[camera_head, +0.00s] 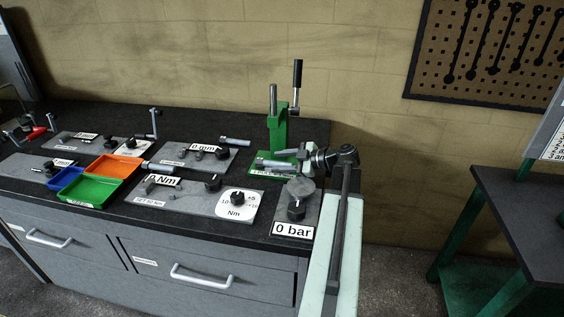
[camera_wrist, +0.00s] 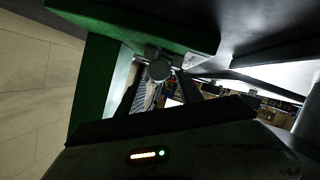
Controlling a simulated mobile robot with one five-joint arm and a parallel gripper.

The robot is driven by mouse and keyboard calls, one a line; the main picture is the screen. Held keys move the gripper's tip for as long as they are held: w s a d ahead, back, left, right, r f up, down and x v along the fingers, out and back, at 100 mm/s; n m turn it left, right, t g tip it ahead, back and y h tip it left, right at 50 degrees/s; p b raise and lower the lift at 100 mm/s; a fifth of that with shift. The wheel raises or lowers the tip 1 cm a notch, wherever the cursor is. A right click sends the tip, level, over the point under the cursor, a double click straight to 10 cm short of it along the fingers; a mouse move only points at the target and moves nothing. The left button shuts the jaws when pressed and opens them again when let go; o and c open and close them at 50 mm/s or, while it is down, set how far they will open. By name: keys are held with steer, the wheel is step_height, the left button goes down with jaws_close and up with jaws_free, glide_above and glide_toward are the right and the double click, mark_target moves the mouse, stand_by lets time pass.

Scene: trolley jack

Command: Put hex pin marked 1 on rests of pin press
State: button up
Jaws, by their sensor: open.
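The green pin press (camera_head: 279,134) stands at the right end of the bench, with an upright post and a black-handled lever. A grey metal pin (camera_head: 270,164) lies roughly level, low over the press base; whether both rests bear it is hard to tell. No mark on it is readable. My gripper (camera_head: 284,155) is at the press from the right, open, its fingers close by the pin. In the wrist view a round grey end (camera_wrist: 159,70), probably the pin's, shows between the dark open fingers (camera_wrist: 158,88), beside the green press (camera_wrist: 93,80).
A grey block with a knob and a "0 bar" label (camera_head: 292,231) stands in front of the press. Gauge plates, one marked Nm (camera_head: 233,213), lie to the left. Orange (camera_head: 112,166), green (camera_head: 88,191) and blue (camera_head: 65,179) trays sit further left. Another pin-like piece (camera_head: 235,141) lies behind.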

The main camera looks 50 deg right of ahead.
steer(key=shift+s+d+r+p, duration=0.1)
steer(key=shift+s+r+p, duration=0.1)
steer(key=shift+r+p, duration=0.75)
steer(key=p+v, duration=0.3)
steer(key=v, duration=0.8)
steer(key=shift+s, duration=0.25)
steer(key=shift+w+d+f, duration=0.1)
steer(key=shift+f, duration=0.1)
